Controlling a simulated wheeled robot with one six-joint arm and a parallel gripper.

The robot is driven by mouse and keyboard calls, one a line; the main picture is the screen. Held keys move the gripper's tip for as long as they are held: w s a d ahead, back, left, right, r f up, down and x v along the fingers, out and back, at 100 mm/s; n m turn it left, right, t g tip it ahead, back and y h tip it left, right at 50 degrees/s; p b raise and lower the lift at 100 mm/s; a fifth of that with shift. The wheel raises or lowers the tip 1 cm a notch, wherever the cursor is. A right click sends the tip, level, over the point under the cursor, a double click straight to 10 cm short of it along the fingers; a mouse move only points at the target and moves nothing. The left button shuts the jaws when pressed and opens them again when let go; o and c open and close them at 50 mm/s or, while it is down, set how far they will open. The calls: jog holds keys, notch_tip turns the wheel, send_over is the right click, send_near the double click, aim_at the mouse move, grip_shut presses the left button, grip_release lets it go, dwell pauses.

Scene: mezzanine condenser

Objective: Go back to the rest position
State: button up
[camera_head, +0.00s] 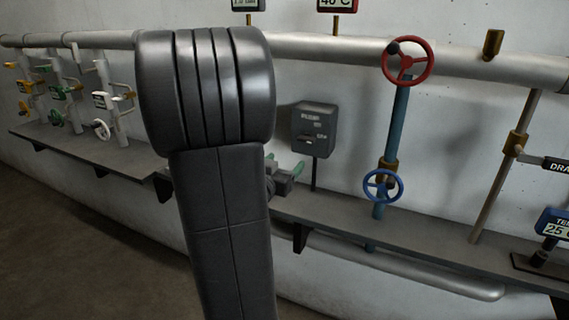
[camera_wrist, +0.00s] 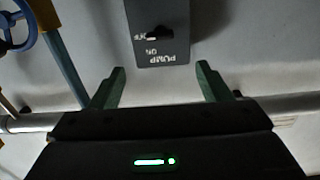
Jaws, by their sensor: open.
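My gripper (camera_head: 287,176) is partly hidden behind my dark arm in the head view; a green fingertip shows at its right side. In the wrist view, the two green fingers of my gripper (camera_wrist: 162,72) stand wide apart with nothing between them. A grey pump switch box (camera_head: 314,130) stands on a thin post just beyond the gripper. The wrist view shows the box (camera_wrist: 160,53) upside down, with a black knob (camera_wrist: 158,33) and the words PUMP, ON and OFF. The fingers appear apart from the box.
A red handwheel (camera_head: 408,62) and blue handwheel (camera_head: 382,186) sit on a blue vertical pipe right of the box. A long grey pipe (camera_head: 480,63) runs along the wall above a dark shelf (camera_head: 420,237). Several small valves stand at left. Open floor (camera_head: 80,240) lies at lower left.

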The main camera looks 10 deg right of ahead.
aim_at(304, 142)
jog(key=p+x, duration=0.2)
jog(key=x, duration=1.2)
jog(key=shift+s, duration=0.1)
jog(key=shift+s+a, duration=0.1)
